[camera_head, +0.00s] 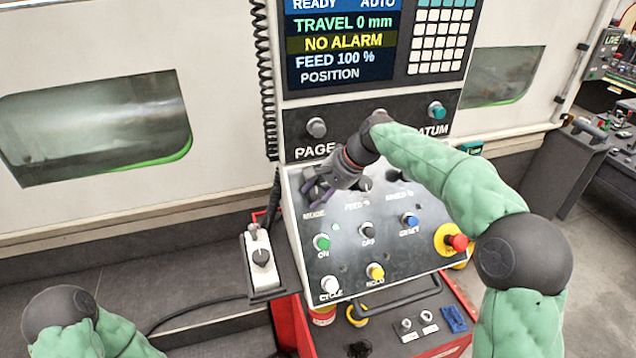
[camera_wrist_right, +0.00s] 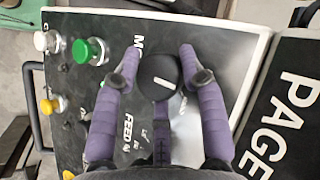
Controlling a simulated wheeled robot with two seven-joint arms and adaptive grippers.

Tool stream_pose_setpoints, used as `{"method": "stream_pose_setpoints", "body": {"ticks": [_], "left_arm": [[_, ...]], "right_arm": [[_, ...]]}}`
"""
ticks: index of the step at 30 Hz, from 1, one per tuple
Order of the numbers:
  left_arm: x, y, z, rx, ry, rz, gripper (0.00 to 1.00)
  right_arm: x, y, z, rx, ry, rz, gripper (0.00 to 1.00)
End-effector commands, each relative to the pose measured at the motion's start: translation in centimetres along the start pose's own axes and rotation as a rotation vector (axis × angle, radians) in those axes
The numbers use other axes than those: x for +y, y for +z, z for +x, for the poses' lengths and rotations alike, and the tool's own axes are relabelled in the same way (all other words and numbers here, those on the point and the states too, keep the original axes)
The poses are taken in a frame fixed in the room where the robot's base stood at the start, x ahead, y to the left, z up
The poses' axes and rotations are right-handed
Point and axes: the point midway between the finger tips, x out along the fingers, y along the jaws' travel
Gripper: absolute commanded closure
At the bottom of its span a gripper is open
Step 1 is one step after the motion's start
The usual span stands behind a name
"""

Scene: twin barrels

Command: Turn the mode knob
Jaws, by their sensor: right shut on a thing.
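The mode knob is a round black knob with a short white line (camera_wrist_right: 157,75), seen in the wrist view beside a mostly hidden label starting with M. My right gripper (camera_head: 313,191) reaches down to the upper left of the sloping control panel, above the MODE label. In the wrist view its two purple fingers (camera_wrist_right: 163,76) are on either side of the knob, shut on it. In the head view the gripper mostly hides the knob. Only part of my left arm shows at the lower left; its gripper is out of view.
The panel holds a green button (camera_head: 321,242), a yellow button (camera_head: 375,272), a blue button (camera_head: 410,219) and a red emergency stop (camera_head: 457,242). The screen (camera_head: 340,45) above reads READY, AUTO and NO ALARM.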

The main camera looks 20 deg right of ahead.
Motion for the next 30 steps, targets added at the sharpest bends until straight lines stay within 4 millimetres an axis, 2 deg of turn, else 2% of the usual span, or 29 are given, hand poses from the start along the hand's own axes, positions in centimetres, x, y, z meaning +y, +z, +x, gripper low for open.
{"method": "stream_pose_setpoints", "body": {"ticks": [1, 8, 25, 26, 27, 28, 30], "left_arm": [[0.22, 0.03, -0.62, 0.0, 0.0, 0.0, 0.44], [0.5, 0.06, -1.4, 0.0, 0.0, 0.0, 0.44], [0.56, 0.07, -1.58, 0.0, 0.0, 0.0, 0.44], [0.56, 0.07, -1.58, 0.0, 0.0, 0.0, 0.44], [0.56, 0.07, -1.58, 0.0, 0.0, 0.0, 0.44], [0.56, 0.07, -1.58, 0.0, 0.0, 0.0, 0.44], [0.56, 0.07, -1.58, 0.0, 0.0, 0.0, 0.44]], "right_arm": [[-0.72, 0.04, -0.67, 0.008, 0.005, -0.022, 0.91], [-0.58, 0.02, -0.48, 0.015, 0.058, -0.085, 0.91], [-0.32, 0.07, -0.19, 0.014, 0.081, -0.107, 0.91], [-0.32, 0.07, -0.18, 0.014, 0.081, -0.107, 0.53], [-0.3, 0.07, -0.17, 0.014, 0.081, -0.107, 0.42], [-0.29, 0.07, -0.16, 0.014, 0.082, -0.106, 0.36], [-0.23, 0.07, -0.11, 0.013, 0.083, -0.106, 0.36]]}}
